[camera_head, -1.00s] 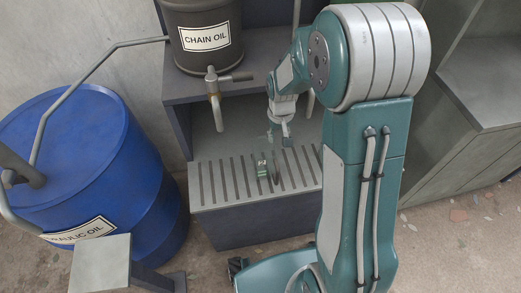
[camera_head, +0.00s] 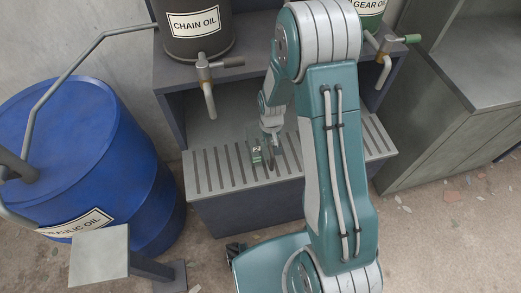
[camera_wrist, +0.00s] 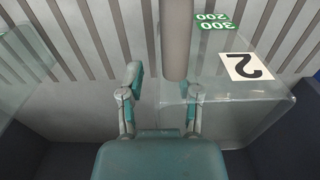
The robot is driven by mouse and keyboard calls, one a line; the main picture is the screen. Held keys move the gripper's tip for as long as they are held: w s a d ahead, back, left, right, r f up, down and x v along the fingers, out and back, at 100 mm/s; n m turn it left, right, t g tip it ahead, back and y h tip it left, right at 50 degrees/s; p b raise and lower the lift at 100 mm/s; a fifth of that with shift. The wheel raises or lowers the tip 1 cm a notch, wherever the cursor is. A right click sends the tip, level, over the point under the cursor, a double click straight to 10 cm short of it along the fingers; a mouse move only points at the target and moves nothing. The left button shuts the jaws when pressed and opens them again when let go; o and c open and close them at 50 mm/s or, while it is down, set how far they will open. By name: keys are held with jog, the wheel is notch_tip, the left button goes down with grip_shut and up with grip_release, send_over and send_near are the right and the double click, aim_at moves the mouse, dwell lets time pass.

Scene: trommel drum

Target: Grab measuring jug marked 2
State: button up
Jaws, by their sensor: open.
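The measuring jug marked 2 (camera_wrist: 263,92) is clear, with a white label and green 200 and 300 marks, on the right in the wrist view. In the head view it is small and see-through (camera_head: 257,156) on the slatted grate. My gripper (camera_wrist: 164,92) is open. In the head view my gripper (camera_head: 271,148) is right beside the jug.
Another clear container (camera_wrist: 30,55) stands at the left in the wrist view. The slatted grate (camera_head: 215,172) lies below the chain oil tank (camera_head: 190,45) and its tap (camera_head: 207,85). A gear oil tap (camera_head: 385,65) is at right. A blue hydraulic oil drum (camera_head: 75,150) stands left.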

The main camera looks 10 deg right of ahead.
grip_shut()
jog(key=shift+r, duration=0.1)
